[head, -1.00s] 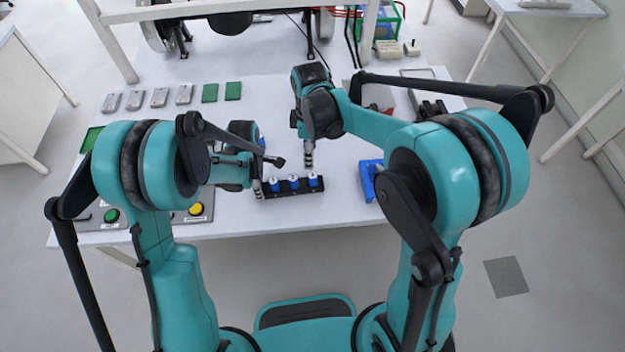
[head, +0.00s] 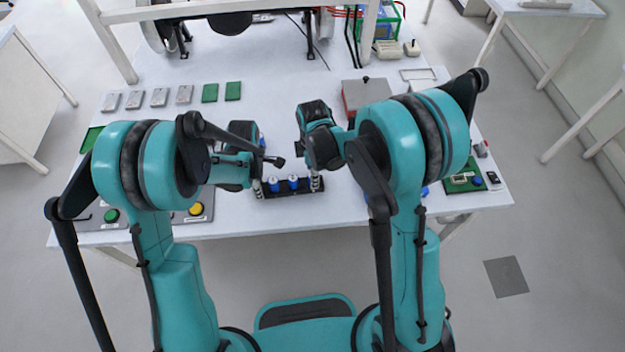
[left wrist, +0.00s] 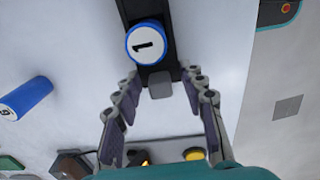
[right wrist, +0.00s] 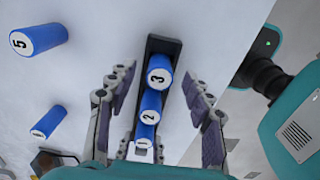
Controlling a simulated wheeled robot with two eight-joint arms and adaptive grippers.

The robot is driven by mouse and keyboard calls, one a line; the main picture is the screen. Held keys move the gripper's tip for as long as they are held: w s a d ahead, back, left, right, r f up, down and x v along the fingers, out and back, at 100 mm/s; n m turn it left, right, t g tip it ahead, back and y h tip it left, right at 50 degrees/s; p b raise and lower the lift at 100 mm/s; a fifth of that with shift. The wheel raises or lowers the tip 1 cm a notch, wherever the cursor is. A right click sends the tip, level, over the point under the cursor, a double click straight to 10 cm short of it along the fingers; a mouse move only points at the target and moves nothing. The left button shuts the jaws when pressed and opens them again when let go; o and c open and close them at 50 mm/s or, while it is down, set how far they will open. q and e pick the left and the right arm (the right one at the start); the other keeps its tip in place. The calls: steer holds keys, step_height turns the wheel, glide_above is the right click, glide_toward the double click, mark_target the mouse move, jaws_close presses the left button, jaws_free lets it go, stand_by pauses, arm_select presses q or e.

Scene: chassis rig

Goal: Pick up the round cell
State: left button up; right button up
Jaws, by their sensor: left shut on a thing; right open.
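Blue round cells with numbered white tops stand in a black rack (head: 290,194) near the table's front edge. Cell 1 (left wrist: 147,42) is at the left end, cell 2 (right wrist: 151,103) in the middle and cell 3 (right wrist: 159,75) at the right end. My left gripper (head: 258,188) is at the rack's left end, shut on the rack, its fingers either side of it in the left wrist view. My right gripper (right wrist: 158,74) is open, pointing down over the right end, its fingers apart on both sides of cell 3. In the head view they partly hide this cell.
Cell 5 (right wrist: 38,40) and another blue cell (right wrist: 48,122) are off the rack. A grey-and-red box (head: 366,94) stands behind my right arm. A green board (head: 464,181) lies at the right edge. Grey and green plates line the back left. The middle of the table is clear.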

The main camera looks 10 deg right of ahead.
steer(key=shift+f, duration=0.9)
jaws_close()
steer(key=shift+r, duration=0.15)
step_height(320, 180, up, 10)
steer(key=shift+f, duration=0.1)
arm_select(q)
steer(key=o, duration=1.3)
steer(key=shift+o, duration=0.2)
steer(key=shift+r, duration=0.1)
